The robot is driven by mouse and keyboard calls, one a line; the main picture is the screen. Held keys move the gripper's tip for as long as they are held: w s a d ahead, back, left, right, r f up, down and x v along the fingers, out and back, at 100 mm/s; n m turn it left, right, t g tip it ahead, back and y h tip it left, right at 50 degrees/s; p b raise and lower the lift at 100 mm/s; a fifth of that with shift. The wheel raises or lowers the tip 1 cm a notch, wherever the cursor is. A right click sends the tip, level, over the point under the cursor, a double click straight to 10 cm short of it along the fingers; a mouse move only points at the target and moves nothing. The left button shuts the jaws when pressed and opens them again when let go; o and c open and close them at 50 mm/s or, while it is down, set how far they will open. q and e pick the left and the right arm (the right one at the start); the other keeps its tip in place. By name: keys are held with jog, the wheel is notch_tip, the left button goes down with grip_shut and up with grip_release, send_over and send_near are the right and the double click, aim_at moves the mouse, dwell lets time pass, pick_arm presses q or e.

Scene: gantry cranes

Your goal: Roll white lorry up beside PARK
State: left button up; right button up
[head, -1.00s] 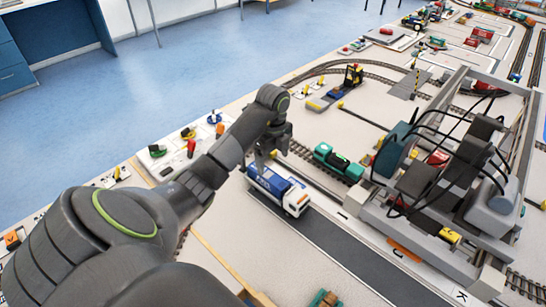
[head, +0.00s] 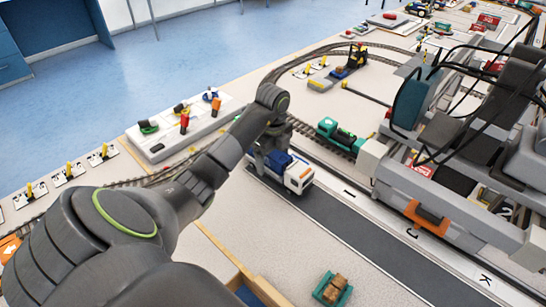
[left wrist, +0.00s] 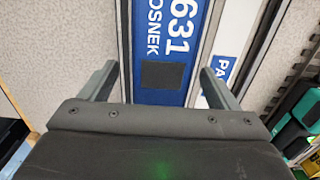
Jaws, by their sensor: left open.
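The lorry has a white cab (head: 299,177) and a blue load body (head: 281,161). It stands on the dark road strip, cab toward the lower right. In the left wrist view its blue top (left wrist: 165,35) carries white lettering with "631" and a dark square patch. My left gripper (left wrist: 158,70) is open, one finger to each side of the blue body; I cannot tell whether they touch it. In the head view the left gripper (head: 266,157) hides the lorry's rear. My right gripper is not in view.
The road (head: 345,228) is clear ahead of the cab. A green locomotive (head: 340,134) stands on the track beyond. A grey gantry crane (head: 405,180) with cables fills the right. A white switch panel (head: 160,148) lies left, and a green tray (head: 332,289) sits in front.

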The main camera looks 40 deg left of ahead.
pick_arm(q)
notch_tip(320, 180, down, 3)
jog(key=shift+r, duration=0.15)
jog(key=shift+c, duration=0.2)
jog(key=c, duration=1.2)
